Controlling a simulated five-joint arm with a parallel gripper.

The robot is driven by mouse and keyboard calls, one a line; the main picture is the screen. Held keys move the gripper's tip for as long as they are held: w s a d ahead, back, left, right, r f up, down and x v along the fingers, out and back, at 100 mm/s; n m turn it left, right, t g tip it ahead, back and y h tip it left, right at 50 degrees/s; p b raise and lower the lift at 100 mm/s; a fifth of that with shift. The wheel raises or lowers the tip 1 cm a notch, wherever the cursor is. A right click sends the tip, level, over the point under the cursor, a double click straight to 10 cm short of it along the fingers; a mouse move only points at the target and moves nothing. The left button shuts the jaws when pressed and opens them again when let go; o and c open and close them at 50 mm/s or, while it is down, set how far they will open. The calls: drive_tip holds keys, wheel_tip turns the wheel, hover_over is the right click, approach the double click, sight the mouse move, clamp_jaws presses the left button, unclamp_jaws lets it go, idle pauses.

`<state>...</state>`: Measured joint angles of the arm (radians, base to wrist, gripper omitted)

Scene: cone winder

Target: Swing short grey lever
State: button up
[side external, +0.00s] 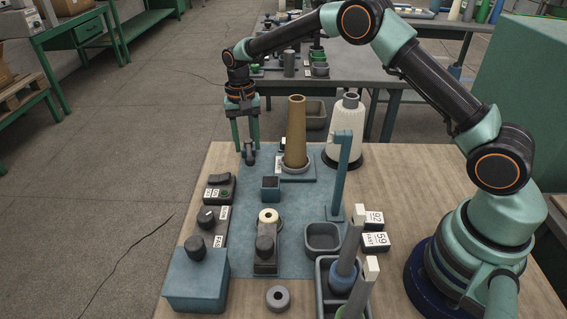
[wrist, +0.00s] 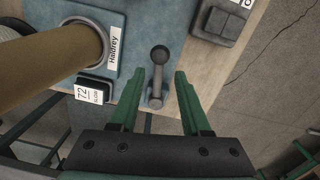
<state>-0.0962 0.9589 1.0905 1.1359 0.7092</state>
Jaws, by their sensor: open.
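The short grey lever (side external: 249,155) stands at the far left edge of the blue plate, below my gripper. In the wrist view the lever (wrist: 158,78) shows its round knob and thin shaft, lying between the two green fingers. My gripper (side external: 245,147) points down and is open, with one finger on each side of the lever. In the wrist view the gripper (wrist: 160,76) shows a gap between each finger and the shaft; I cannot tell of any contact. Part of the lever is hidden by the fingers in the side view.
A tall brown cone (side external: 296,130) stands close to the right of the gripper, with a white thread cone (side external: 347,125) beyond it. A blue post (side external: 340,175) rises mid-table. Dark switch boxes (side external: 219,188) line the left edge. A blue box (side external: 197,280) stands at the front left.

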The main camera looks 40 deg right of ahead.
sight(249, 156)
drive_tip(key=shift+d+f, duration=0.1)
drive_tip(key=shift+f, duration=1.6)
clamp_jaws()
drive_tip(key=shift+s, duration=0.1)
drive_tip(key=shift+s+f, duration=0.1)
drive_tip(key=shift+s, duration=0.05)
